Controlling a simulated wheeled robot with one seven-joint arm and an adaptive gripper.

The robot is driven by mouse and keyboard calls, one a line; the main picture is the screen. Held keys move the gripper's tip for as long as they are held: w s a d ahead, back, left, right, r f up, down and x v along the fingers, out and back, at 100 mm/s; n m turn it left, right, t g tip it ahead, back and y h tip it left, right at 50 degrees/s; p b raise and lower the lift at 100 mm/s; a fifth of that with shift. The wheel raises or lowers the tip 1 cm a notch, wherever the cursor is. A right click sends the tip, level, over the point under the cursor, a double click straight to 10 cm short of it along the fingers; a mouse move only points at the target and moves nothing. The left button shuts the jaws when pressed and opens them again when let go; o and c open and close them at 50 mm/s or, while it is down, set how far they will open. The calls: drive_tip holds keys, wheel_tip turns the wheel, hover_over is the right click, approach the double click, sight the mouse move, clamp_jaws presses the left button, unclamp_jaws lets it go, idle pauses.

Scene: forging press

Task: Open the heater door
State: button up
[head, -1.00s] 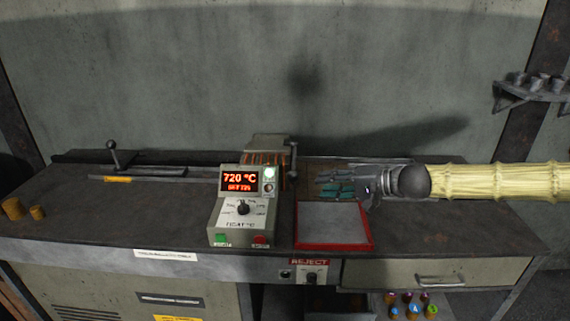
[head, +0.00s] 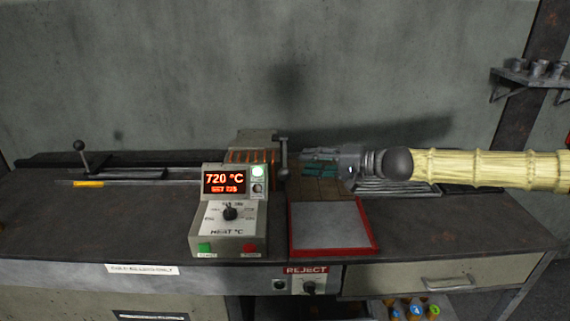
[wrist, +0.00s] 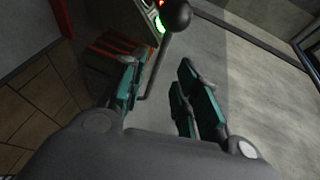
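The heater (head: 250,152) is a grey box with glowing orange slots, behind the control panel at the middle of the bench. In the wrist view my gripper (wrist: 158,72) is open, and the lever's ball (wrist: 177,15) and rod show in the gap between the fingers. The rod looks closer to the left finger; I cannot tell whether they touch. Nothing is held.
The control panel (head: 229,210) reads 720 °C and has a lit green lamp. A red-rimmed tray (head: 367,229) lies in front of my gripper. Another ball-ended lever (head: 80,155) stands at the far left.

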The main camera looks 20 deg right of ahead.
sight(285, 160)
drive_tip(key=shift+b+x, duration=0.55)
drive_tip(key=shift+x, duration=3.5)
clamp_jaws()
